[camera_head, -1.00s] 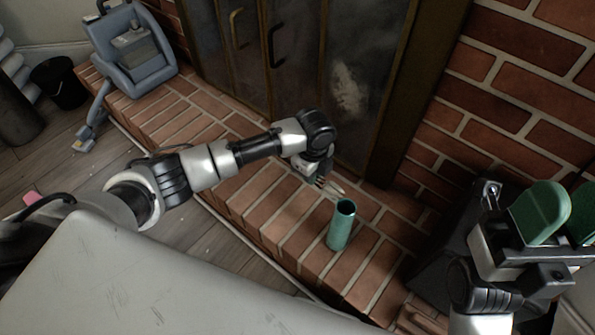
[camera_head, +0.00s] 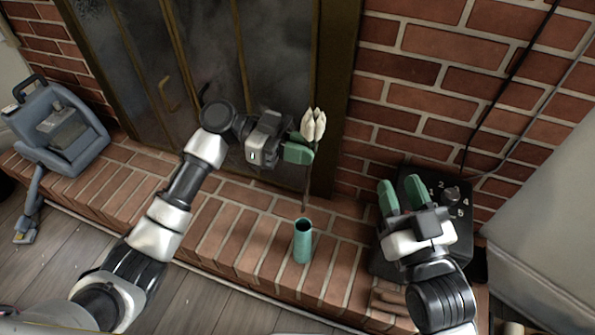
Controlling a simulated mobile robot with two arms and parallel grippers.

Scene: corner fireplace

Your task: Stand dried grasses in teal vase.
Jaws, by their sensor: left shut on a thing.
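The teal vase (camera_head: 303,243) stands upright on the brick hearth, its open mouth facing up. My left gripper (camera_head: 300,152) is shut on the dried grasses (camera_head: 313,126). Their pale heads rise above the green fingers and the thin dark stem hangs down over the vase. The stem's lower end shows close to the vase mouth; I cannot tell whether it is just above or behind the rim. My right gripper (camera_head: 402,194) is open, with its two green fingers apart and empty, right of the vase in front of a black box.
The black box (camera_head: 455,215) with numbers and a knob stands on the hearth at right. A blue-grey machine (camera_head: 62,130) stands at far left. The glass fireplace doors (camera_head: 200,60) and brick wall (camera_head: 430,75) are behind. The brick hearth (camera_head: 235,225) left of the vase is clear.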

